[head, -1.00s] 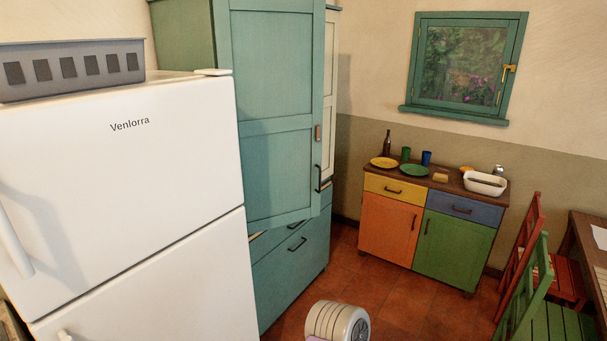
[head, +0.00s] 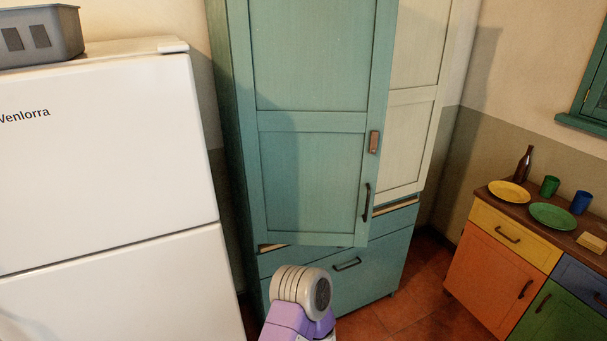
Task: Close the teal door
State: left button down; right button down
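The teal door (head: 315,120) is the tall left door of a cabinet in the middle of the head view. It stands partly open, its right edge swung out in front of the cabinet. A dark handle (head: 366,203) and a small brown plate (head: 374,142) are near that edge. A cream door (head: 415,110) is to its right and partly hidden behind it. A rounded white and purple part of my arm (head: 300,300) shows at the bottom, below the teal door; I see no contact between them. Neither of my grippers is in view.
A white fridge (head: 110,170) with a grey basket (head: 40,35) on top stands at the left. Teal drawers (head: 370,270) are below the doors. A colourful sideboard (head: 500,250) with plates and cups stands at the right. Red tiled floor (head: 410,312) is clear between them.

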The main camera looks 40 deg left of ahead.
aim_at(312, 78)
jog(key=u, duration=1)
jog(key=i, duration=0.95)
jog(key=u, duration=1)
